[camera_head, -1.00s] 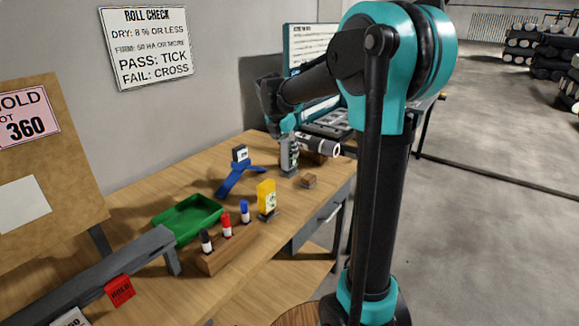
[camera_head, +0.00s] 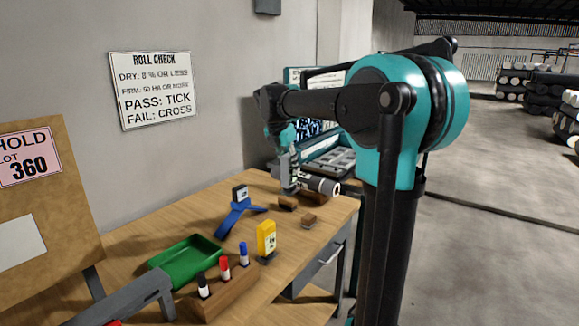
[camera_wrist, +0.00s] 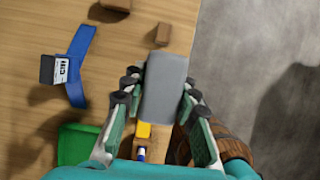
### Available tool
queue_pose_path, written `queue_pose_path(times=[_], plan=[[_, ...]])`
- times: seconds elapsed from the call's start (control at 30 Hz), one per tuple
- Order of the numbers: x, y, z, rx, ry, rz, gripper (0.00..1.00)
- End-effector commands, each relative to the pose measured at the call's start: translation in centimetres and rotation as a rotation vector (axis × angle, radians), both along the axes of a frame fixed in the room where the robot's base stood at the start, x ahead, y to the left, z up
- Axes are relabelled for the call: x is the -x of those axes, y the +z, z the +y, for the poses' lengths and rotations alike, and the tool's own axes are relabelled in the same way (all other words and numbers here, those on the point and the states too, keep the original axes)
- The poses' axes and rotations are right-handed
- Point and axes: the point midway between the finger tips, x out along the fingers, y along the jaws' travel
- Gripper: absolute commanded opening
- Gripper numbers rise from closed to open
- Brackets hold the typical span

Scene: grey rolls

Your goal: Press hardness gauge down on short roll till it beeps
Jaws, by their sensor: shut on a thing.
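My gripper (camera_wrist: 160,110) is shut on a grey block-like body, which I take to be the hardness gauge (camera_wrist: 166,85). In the head view the gauge (camera_head: 286,172) is upright below my wrist, raised above the table. The short roll (camera_head: 319,185), dark with a pale end, lies on its side just right of the gauge in the picture. The gauge overlaps its left part, so I cannot tell whether they touch. I cannot make out the roll in the wrist view. The gauge's display and lower tip are not clear.
Two small brown blocks (camera_head: 309,220) (camera_head: 287,203) sit in front of the roll. A blue stand with a small display (camera_head: 238,215), a yellow meter (camera_head: 266,238), a green tray (camera_head: 187,262) and a marker rack (camera_head: 222,296) stand nearer.

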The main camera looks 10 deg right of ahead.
Motion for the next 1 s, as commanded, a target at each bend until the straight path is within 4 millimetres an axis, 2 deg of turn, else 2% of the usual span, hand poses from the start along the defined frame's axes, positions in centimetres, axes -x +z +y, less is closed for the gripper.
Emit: queue_pose_path(times=[0.1,0.27,0.7,1.0], plan=[[0.0,0.0,0.0,0.0,0.0,0.0,0.04],[0.0,0.3,0.0,0.0,0.0,0.0,0.03],[0.0,2.9,0.0,0.0,0.0,0.0,0.03],[0.0,2.9,0.0,0.0,-0.003,0.0,0.03]])
